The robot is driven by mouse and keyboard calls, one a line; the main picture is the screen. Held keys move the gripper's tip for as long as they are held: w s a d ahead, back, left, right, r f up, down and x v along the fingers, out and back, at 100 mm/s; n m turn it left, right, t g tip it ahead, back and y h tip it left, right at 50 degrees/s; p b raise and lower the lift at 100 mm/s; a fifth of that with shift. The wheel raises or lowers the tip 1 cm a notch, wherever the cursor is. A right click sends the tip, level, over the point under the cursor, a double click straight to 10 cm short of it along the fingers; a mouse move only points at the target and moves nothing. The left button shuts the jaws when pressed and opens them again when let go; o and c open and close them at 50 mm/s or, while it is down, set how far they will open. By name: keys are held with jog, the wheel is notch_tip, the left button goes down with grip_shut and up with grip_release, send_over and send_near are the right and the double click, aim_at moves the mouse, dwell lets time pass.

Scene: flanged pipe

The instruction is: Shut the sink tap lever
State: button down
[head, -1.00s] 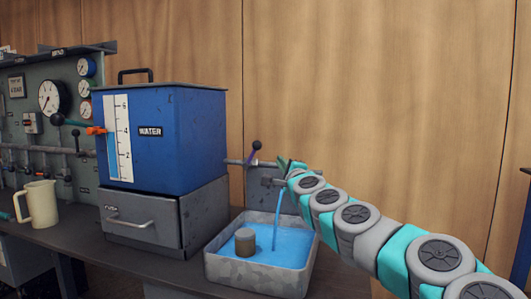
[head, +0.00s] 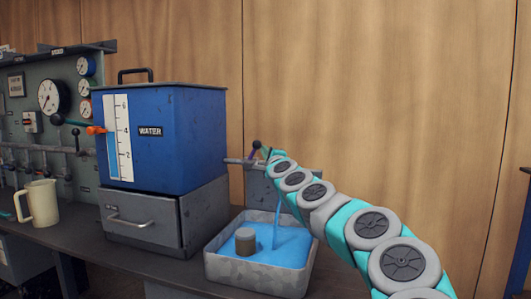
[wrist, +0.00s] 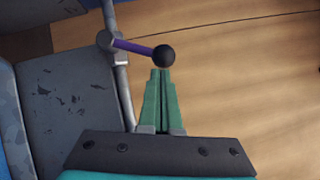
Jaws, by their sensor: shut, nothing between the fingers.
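The sink tap lever (head: 252,152) has a purple stem and a black ball knob, and sits on a grey horizontal pipe (head: 233,161) beside the blue water tank. In the wrist view the lever (wrist: 135,47) points right from the pipe, ending in the black ball. My gripper (head: 266,152) is close to the lever on its right. In the wrist view its green fingers (wrist: 161,74) are shut and empty, with tips right at the ball; whether they touch it I cannot tell. Water (head: 276,230) runs down into the sink basin (head: 258,279).
The blue water tank (head: 185,130) stands left of the tap on a grey drawer box (head: 140,222). A brown cylinder (head: 245,241) stands in the basin's water. A cream jug (head: 40,203) and a gauge panel (head: 28,110) are at left. A wooden wall is behind.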

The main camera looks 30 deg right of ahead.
aim_at(257, 143)
jog(key=shift+w+a+r+n+p, duration=0.1)
jog(key=shift+r+n+p, duration=0.25)
jog(key=shift+p, duration=0.6)
jog(key=shift+p, duration=0.3)
jog(key=shift+w+a+r+n+g+y+p, duration=0.1)
jog(key=shift+w+r+n+g+y+p, duration=0.25)
jog(key=shift+p, duration=0.65)
jog(key=shift+w+a+r+n+g+p, duration=0.15)
jog(key=shift+a+r+n+g+p, duration=0.2)
jog(key=shift+n+p, duration=0.55)
jog(key=shift+w+a+p, duration=0.15)
jog(key=shift+p, duration=0.2)
jog(key=shift+w+a+r+p, duration=0.3)
jog(key=shift+w+a+r, duration=0.15)
jog(key=shift+w, duration=0.25)
